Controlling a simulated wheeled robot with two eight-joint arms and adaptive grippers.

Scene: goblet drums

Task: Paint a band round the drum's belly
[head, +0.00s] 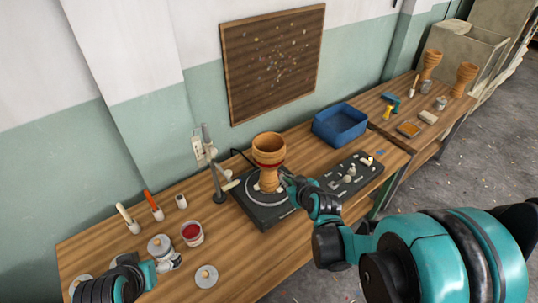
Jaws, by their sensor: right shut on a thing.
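The goblet drum (268,148) is tan wood and stands upright on the black turntable (263,213). A dark red band shows across the front of its belly; its far side is hidden. My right gripper (284,182) is at the drum's narrow lower part, from the right, and appears shut on it; the fingertips are small and partly hidden. My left gripper (160,268) is at the bottom left, beside a grey-lidded jar (160,245); its jaws are unclear. A pot of red paint (192,233) stands open left of the turntable.
A grey stand (217,180) rises close left of the turntable. A blue bin (340,124) and a dark tray of small parts (350,174) lie right. More drums (464,80) stand on the far bench.

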